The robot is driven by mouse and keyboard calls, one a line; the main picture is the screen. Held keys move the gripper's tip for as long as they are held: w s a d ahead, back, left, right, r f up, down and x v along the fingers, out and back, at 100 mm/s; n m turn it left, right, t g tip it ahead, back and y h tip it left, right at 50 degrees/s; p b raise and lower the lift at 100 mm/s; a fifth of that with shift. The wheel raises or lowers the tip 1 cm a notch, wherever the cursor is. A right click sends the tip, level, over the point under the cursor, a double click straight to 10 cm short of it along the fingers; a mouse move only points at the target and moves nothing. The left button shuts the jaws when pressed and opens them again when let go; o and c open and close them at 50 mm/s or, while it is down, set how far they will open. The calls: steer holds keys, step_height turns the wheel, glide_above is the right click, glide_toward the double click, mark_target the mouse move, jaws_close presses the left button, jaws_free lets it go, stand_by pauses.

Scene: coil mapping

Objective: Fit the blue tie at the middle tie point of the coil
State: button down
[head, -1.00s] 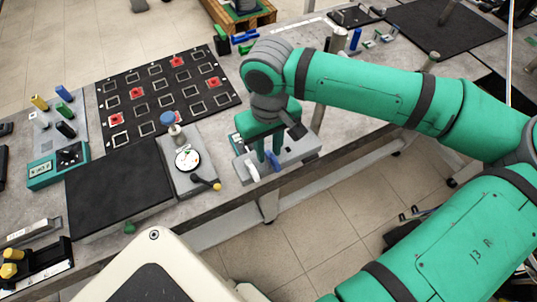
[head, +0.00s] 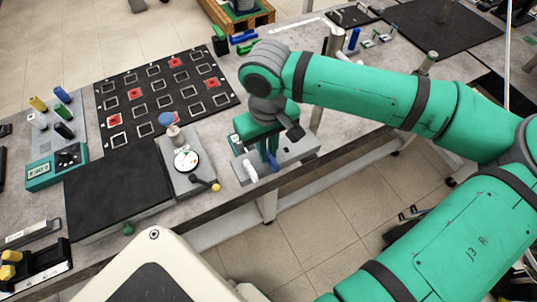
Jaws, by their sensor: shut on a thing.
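My gripper (head: 267,157) points down over a grey block-like fixture (head: 298,152) at the table's front edge. Its fingers are close together, shut on a small blue piece (head: 273,162) that looks like the blue tie. The piece is partly hidden by the fingers, and I cannot tell whether it is clear of the fixture. A white piece (head: 250,171) stands on the fixture just left of the fingers. I cannot clearly pick out the coil or its middle tie point.
Left of the fixture is a grey stand with a round dial (head: 186,160). Behind it lies a black board (head: 131,117) with square frames, some red. A dark mat (head: 118,190) and a teal meter box (head: 57,167) are further left. Green and blue pieces (head: 244,38) lie at the back.

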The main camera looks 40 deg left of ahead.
steer(key=shift+w+r, duration=0.1)
steer(key=shift+r, duration=0.15)
steer(key=shift+r, duration=0.35)
steer(key=shift+r, duration=0.35)
stand_by(0.3)
steer(key=shift+d+r, duration=0.1)
steer(key=shift+r, duration=1.6)
